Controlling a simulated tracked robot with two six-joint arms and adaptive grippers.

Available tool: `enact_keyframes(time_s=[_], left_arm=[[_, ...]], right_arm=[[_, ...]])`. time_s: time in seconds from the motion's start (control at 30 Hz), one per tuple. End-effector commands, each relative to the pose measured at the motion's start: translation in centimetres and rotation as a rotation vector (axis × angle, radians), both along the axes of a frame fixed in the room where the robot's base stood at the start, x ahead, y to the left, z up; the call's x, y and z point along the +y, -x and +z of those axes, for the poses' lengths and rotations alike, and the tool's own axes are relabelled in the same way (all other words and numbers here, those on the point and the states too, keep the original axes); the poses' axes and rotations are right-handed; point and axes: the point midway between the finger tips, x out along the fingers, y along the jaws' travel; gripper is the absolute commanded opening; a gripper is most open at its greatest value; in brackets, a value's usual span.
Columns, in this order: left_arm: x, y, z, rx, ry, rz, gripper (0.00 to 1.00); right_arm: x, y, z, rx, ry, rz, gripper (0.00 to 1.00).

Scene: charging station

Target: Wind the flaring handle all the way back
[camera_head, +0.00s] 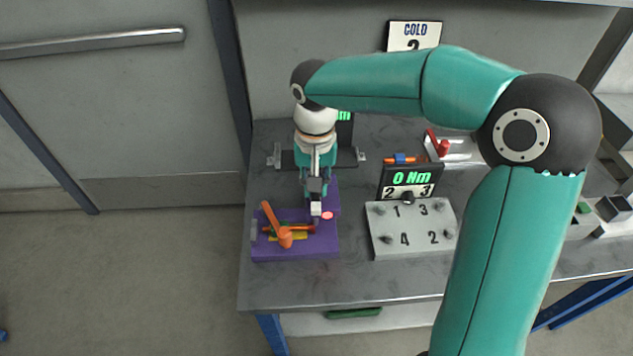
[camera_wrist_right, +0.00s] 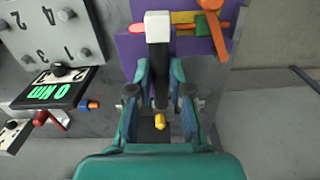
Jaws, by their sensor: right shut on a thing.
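The purple fixture (camera_head: 262,250) sits on the bench at its left front. An orange handle (camera_head: 269,217) with a round hub stands tilted on it over a yellow bar, and it also shows at the top of the right wrist view (camera_wrist_right: 217,30). My right gripper (camera_head: 315,192) points down at the fixture's right part. It is shut on a black bar (camera_wrist_right: 158,60) with a white block at its far end and a yellow tip at its near end. The white block (camera_wrist_right: 157,25) overlaps the fixture; contact is unclear. The gripper is apart from the orange handle. My left gripper is not in view.
A grey numbered block (camera_head: 412,245) and a display reading 0 Nm (camera_head: 410,178) stand to the right. A red glowing spot (camera_head: 327,215) is beside the white block. My right arm crosses above the bench. The front bench strip (camera_head: 340,285) is clear.

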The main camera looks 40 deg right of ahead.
Motion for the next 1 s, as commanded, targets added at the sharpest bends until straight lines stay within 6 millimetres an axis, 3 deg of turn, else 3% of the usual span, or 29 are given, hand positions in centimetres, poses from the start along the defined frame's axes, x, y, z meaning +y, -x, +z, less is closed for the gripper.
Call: enact_keyframes(time_s=[1.0], left_arm=[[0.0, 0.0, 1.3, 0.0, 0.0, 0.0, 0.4]], right_arm=[[0.0, 0.1, 0.0, 0.003, -0.003, 0.938, 0.0]])
